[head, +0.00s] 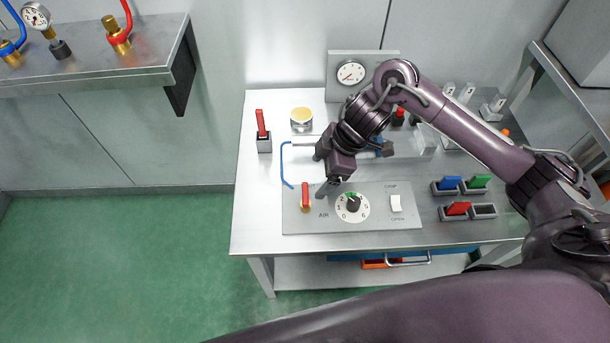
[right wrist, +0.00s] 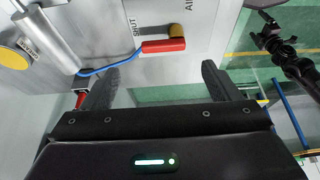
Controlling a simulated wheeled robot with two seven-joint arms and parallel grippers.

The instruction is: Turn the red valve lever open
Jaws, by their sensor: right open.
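The red valve lever (head: 305,193) stands on the left of the grey panel (head: 385,222), beside the word AIR, and points away from me from its brass body (head: 305,208). In the right wrist view the lever (right wrist: 163,46) points left from its brass end, with its tip by the word SHUT. My right gripper (head: 321,171) is open and empty, just behind and to the right of the lever. Its fingers (right wrist: 160,83) show apart in the wrist view, with the lever beyond the gap and not touched. My left gripper is not seen.
The panel also has a numbered dial (head: 353,208) and a white switch (head: 396,203). Behind are a blue hose (head: 283,165), a gauge (head: 351,74), a yellow-topped cylinder (head: 301,118) and another red lever (head: 261,124) on a block. Coloured blocks (head: 457,208) sit in trays at right.

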